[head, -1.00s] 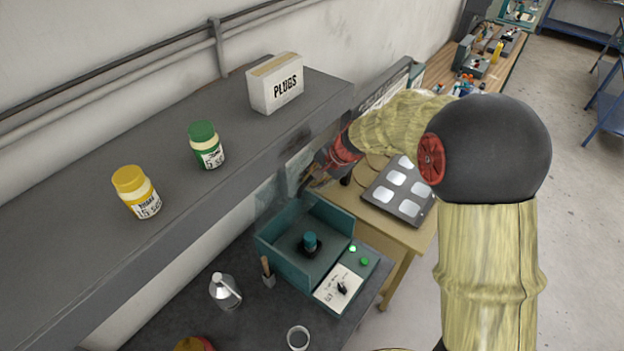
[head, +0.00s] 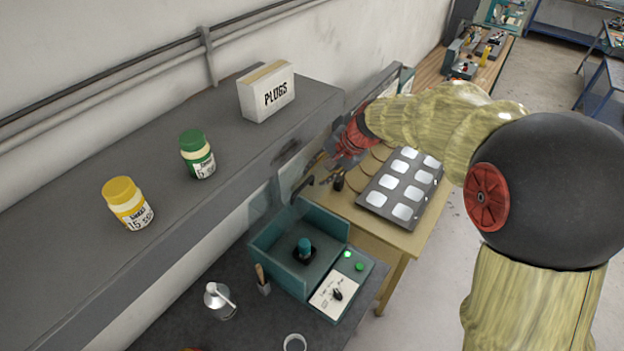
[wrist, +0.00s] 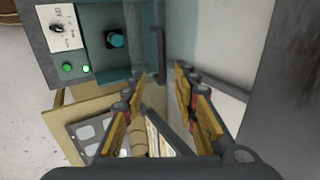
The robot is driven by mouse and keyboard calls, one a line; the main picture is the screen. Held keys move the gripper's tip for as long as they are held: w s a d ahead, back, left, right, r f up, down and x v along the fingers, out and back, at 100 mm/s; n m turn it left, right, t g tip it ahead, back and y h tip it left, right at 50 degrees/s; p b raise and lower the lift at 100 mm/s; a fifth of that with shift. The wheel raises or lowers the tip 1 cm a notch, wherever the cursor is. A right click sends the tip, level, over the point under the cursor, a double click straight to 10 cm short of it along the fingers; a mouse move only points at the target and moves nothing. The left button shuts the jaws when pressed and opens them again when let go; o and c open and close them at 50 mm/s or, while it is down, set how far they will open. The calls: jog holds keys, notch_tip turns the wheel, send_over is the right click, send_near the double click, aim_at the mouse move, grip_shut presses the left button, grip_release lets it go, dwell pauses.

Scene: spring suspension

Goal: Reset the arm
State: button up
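My arm (head: 440,115) reaches from the right side of the head view toward the wall, over the far end of the wooden table. My gripper (head: 325,165) is small and partly blurred there, beyond the teal machine. In the wrist view my gripper (wrist: 160,95) has its two wood-coloured fingers apart, with nothing held between them. The teal machine (wrist: 107,75) with a round teal knob lies ahead of the fingers in that view.
A grey shelf (head: 60,230) along the wall holds a PLUGS box (head: 266,92), a green-lidded jar (head: 197,155) and a yellow-lidded jar (head: 128,204). The teal machine (head: 275,262) stands below it. A grey tray (head: 372,199) lies on the wooden table (head: 385,245).

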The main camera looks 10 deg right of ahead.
jog(key=shift+v, duration=0.9)
jog(key=s+d+f+n+g+h+b, duration=0.1)
jog(key=s+d+f+n+b, duration=0.15)
jog(key=s+f+b, duration=0.55)
jog(key=s+d+f+n+g+h+b, duration=0.1)
jog(key=s+d+f+n+h+b, duration=0.2)
jog(key=s, duration=1)
jog(key=s+f+n+t+b, duration=0.3)
jog(key=s+f+b, duration=0.6)
jog(key=b, duration=1.2)
notch_tip(320, 180, down, 5)
jog(key=shift+s+r+b, duration=0.2)
jog(key=shift+s+b, duration=0.15)
